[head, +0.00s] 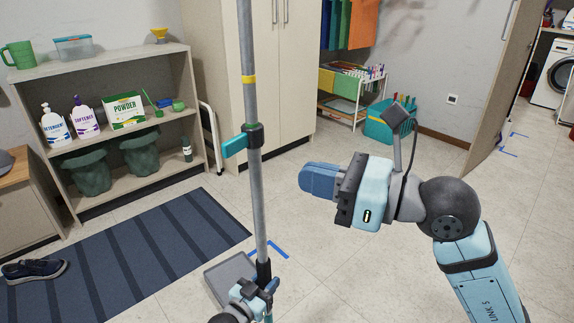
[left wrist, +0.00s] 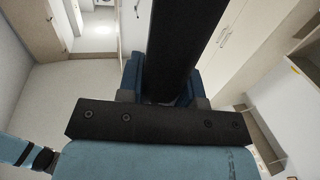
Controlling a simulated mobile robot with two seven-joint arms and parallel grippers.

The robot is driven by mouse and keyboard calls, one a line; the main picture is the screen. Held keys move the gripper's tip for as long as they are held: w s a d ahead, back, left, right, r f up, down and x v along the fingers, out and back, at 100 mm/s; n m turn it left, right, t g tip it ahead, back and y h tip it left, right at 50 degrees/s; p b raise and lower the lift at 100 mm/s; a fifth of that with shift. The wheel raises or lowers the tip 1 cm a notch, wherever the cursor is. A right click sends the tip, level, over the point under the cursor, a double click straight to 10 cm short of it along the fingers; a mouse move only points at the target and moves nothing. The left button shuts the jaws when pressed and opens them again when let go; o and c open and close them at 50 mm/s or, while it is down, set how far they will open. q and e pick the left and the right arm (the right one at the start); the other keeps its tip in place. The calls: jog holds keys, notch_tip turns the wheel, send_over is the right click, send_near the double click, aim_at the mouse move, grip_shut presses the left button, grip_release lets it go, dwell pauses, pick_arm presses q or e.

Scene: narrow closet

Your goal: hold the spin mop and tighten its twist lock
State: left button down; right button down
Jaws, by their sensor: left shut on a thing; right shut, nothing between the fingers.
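The spin mop (head: 259,200) stands near upright as a long grey pole with a yellow band high up. Its twist lock (head: 253,135) is a black collar with a teal lever (head: 235,146) pointing left. My left gripper (head: 268,284) is shut on a black part low on the pole. In the left wrist view, the mop's black grip (left wrist: 172,45) runs between the blue fingers. My right gripper (head: 304,178) is shut and empty, right of the pole and lower than the lock, apart from both in the picture. The mop's head is out of view.
A shelf (head: 110,62) with bottles, a powder box and dark green buckets stands at left. A striped mat (head: 130,265) and a shoe (head: 33,270) lie on the floor. A grey tray (head: 228,277) lies behind the pole. A teal crate (head: 388,125) stands at the back. Floor at right is clear.

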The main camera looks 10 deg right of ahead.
jog(key=shift+s+d, duration=0.3)
jog(key=shift+d, duration=0.05)
pick_arm(q)
jog(key=c, duration=0.7)
grip_release()
jog(key=shift+s+a, duration=0.1)
